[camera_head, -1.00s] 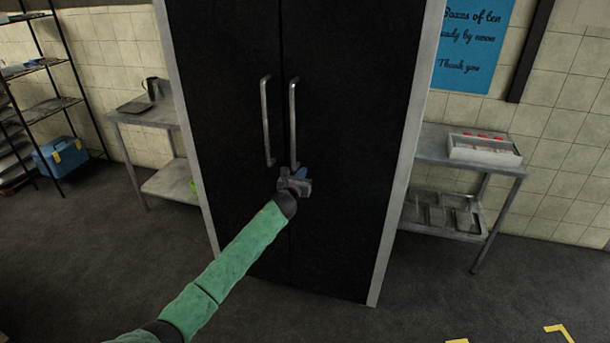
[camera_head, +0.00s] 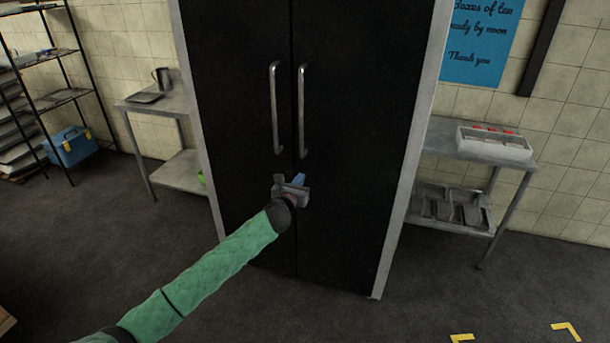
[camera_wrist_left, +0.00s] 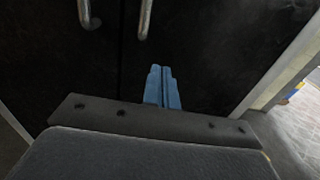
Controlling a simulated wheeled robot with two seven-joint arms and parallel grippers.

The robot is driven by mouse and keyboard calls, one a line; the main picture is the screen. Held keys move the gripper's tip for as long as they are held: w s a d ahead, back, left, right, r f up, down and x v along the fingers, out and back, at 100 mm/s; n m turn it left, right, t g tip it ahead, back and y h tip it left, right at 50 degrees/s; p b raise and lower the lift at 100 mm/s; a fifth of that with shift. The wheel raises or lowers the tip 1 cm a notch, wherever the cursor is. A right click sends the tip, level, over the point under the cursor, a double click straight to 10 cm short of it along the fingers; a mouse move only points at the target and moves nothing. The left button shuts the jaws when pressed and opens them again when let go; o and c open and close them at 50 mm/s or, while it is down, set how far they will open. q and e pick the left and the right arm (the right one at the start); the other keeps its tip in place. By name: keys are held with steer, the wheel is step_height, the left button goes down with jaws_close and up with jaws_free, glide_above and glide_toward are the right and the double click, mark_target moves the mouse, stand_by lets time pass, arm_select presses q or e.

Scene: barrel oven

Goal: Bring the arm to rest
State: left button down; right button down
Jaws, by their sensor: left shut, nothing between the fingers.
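My left gripper (camera_head: 299,179) is at the end of my green-sleeved left arm, in front of the black double-door cabinet (camera_head: 350,150). Its blue fingers are together and hold nothing; they also show in the left wrist view (camera_wrist_left: 162,86), pointing toward the black doors. In the head view the gripper appears just below the lower ends of the two vertical metal handles (camera_head: 302,110), apart from them. In the wrist view the handle ends show above and to the left of the fingers. Both doors look shut. My right gripper is not in view.
A metal table (camera_head: 160,105) with a tray and a mug stands left of the cabinet. A table on the right holds a white box (camera_head: 493,142), with metal pans below. A black rack (camera_head: 50,60) and blue cooler (camera_head: 70,146) are far left. Floor in front is clear.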

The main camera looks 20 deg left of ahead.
arm_select(q)
steer(key=a+f+n+g+y, duration=0.25)
steer(key=f+n, duration=0.25)
steer(key=n, duration=0.7)
steer(key=a+f+n+g+y, duration=0.1)
steer(key=a+f+n+g, duration=0.3)
steer(key=n, duration=0.8)
steer(key=s+d+f+n+g, duration=0.15)
steer(key=s+f+n, duration=0.25)
steer(key=s+f, duration=0.5)
steer(key=s+d+f+n+g, duration=0.15)
steer(key=s+f+n, duration=0.25)
steer(key=f, duration=0.9)
steer(key=s+d+f+n+g+h, duration=0.1)
steer(key=s+d+f+g, duration=0.15)
steer(key=s+f, duration=0.85)
steer(key=s+d+f+n+g+h, duration=0.1)
steer(key=s+d+f, duration=0.3)
steer(key=s+f, duration=0.65)
steer(key=s+d+f+g, duration=0.1)
steer(key=s+d+f, duration=0.1)
steer(key=s, duration=1.1)
steer(key=s+d+f+g, duration=0.2)
steer(key=s+f, duration=0.3)
steer(key=s, duration=0.8)
steer(key=shift+s+d+f+n+h, duration=0.2)
steer(key=shift+n+h, duration=0.1)
steer(key=shift+h, duration=0.15)
